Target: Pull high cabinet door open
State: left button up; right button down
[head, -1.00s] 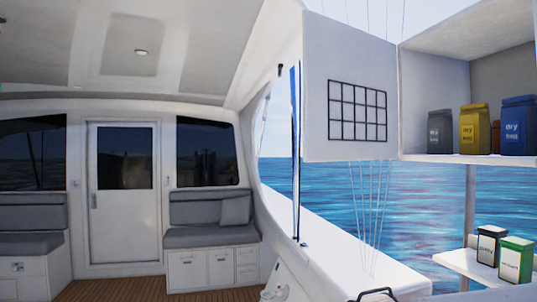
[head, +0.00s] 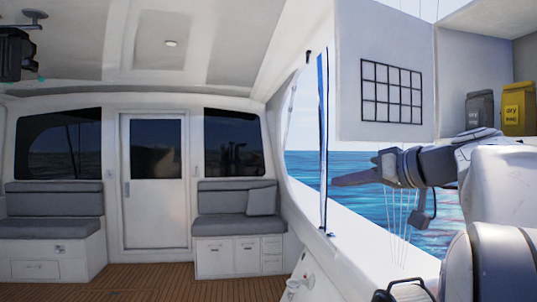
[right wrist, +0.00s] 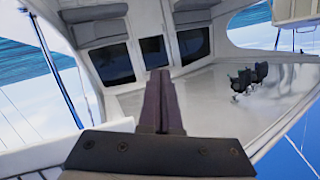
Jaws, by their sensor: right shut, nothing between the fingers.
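The high cabinet (head: 490,14) is at the upper right of the head view, partly cut off by the frame edge. Its white door (head: 355,45), with a black grid on its face, stands swung wide out to the left of the cabinet, so the inside shows. My right gripper (head: 340,181) is below the door in the picture, pointing left, apart from the door's lower edge. It is shut and empty. Its closed fingers also show in the right wrist view (right wrist: 160,78), with no door between them. My left gripper is not in view.
A grey bag (head: 480,110) and a yellow bag (head: 519,107) stand in the cabinet. A dark fixture (head: 17,55) hangs at the upper left. Cushioned benches (head: 238,205) flank a closed cabin door (head: 154,205). The wooden floor between is clear.

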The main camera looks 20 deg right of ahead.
jog(key=s+d+r+n+t+h, duration=0.1)
jog(key=s+d+r+t+h, duration=0.2)
jog(key=s+d+r, duration=0.6)
jog(key=p, duration=0.7)
send_near(346, 134)
jog(key=shift+t, duration=0.3)
jog(key=w, duration=0.5)
jog(key=shift+w+a, duration=0.1)
jog(key=shift+a, duration=0.15)
jog(key=shift+w+f, duration=0.15)
jog(key=shift+w, duration=0.65)
